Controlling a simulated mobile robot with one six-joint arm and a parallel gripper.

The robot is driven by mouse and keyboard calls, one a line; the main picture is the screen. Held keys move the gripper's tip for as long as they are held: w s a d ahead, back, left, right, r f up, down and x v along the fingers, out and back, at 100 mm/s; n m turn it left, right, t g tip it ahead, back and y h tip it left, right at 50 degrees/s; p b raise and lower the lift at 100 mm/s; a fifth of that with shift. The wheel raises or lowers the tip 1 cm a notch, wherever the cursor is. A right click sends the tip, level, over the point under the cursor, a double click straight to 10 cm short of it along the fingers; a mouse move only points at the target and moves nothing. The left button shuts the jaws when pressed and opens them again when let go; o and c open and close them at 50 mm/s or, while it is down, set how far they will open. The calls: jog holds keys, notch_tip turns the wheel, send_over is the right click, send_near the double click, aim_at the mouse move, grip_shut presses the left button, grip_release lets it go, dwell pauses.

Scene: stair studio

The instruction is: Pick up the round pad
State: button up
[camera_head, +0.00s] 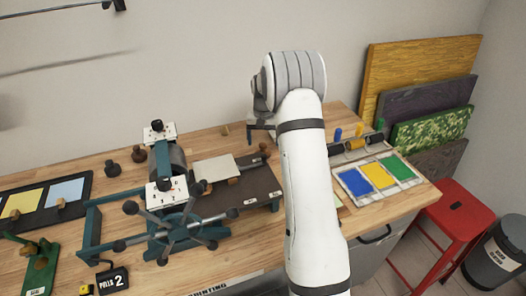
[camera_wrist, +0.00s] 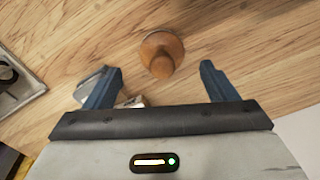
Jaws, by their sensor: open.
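The round pad (camera_wrist: 162,45) shows in the wrist view as a round disc with a brown wooden knob on the wooden bench. It lies ahead of my gripper (camera_wrist: 160,68), roughly centred between the two blue fingers. My gripper is open, with nothing between its fingers that I can see it touching. In the head view my gripper (camera_head: 262,130) hangs over the back of the bench, right of the press.
A press (camera_head: 172,195) with a spoked wheel stands left of my arm. Boards lean at the back right. A red stool (camera_head: 455,215) stands beside the bench.

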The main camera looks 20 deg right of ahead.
aim_at(263, 144)
jog(key=shift+a+f+p, duration=0.1)
jog(key=shift+f+p, duration=0.25)
jog(key=shift+f, duration=1.6)
jog(key=shift+c, duration=0.5)
jog(key=c, duration=1)
jog(key=shift+r, duration=0.65)
grip_shut()
notch_tip(263, 144, up, 9)
jog(key=shift+f+b, duration=0.1)
jog(key=shift+b, duration=0.7)
